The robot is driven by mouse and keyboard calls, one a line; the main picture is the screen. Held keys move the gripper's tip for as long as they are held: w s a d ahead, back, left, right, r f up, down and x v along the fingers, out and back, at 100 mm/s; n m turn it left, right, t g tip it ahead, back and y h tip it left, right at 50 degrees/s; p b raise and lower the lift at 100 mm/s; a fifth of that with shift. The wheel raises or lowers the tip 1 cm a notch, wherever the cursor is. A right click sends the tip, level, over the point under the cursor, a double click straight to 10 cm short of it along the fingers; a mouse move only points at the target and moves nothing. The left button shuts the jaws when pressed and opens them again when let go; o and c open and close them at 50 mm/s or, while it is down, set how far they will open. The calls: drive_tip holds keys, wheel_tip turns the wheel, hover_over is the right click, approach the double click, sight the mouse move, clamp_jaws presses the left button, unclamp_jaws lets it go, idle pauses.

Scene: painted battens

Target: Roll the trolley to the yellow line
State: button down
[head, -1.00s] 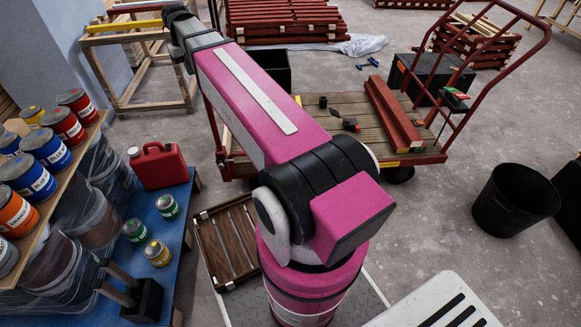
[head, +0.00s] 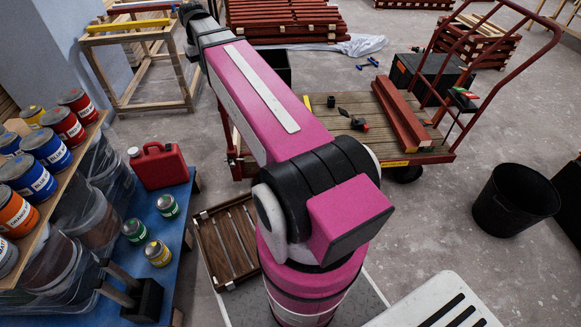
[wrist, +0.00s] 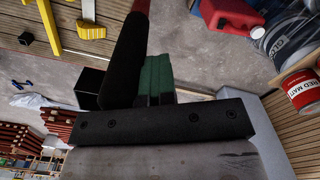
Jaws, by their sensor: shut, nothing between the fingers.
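The trolley (head: 350,147) has a wooden deck, a red frame and a tall red handle (head: 537,62) at its right end. Two red-brown battens (head: 400,115) lie on its deck. My pink arm hides much of its left side, where a red post shows. In the wrist view, my gripper (wrist: 157,78) shows green finger pads, shut and empty. A black sleeve on a red bar (wrist: 124,60) crosses close beside the fingers; I cannot tell whether they touch. In the head view the fingers are out of sight past the dark wrist. I see no yellow line on the floor.
A black bin (head: 512,200) stands right of the trolley on open grey floor. A black crate (head: 425,78) and stacked battens (head: 478,42) are behind it. A blue bench (head: 185,205) with paint cans and a red jerrycan (head: 158,166) is at left. A wooden crate (head: 228,240) lies in front.

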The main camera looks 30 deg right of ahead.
drive_tip(key=s+d, duration=0.3)
drive_tip(key=d, duration=0.4)
drive_tip(key=s+d, duration=0.3)
drive_tip(key=d, duration=0.5)
idle(1.8)
drive_tip(key=shift+a, duration=0.1)
idle(0.4)
wheel_tip(320, 180, up, 9)
drive_tip(key=a, duration=0.1)
drive_tip(key=shift+w+a, duration=0.3)
drive_tip(key=shift+a, duration=0.05)
idle(0.9)
idle(0.4)
drive_tip(key=s+a+f, duration=0.3)
drive_tip(key=f, duration=0.7)
drive_tip(key=s+a+f+m, duration=0.1)
drive_tip(key=s+a+f, duration=0.2)
drive_tip(key=f, duration=0.8)
drive_tip(key=s+a+f, duration=0.3)
drive_tip(key=a+f, duration=0.2)
drive_tip(key=f, duration=0.6)
drive_tip(key=shift+s+f+m, duration=0.15)
drive_tip(key=shift+s+m, duration=0.15)
drive_tip(key=shift+s, duration=0.1)
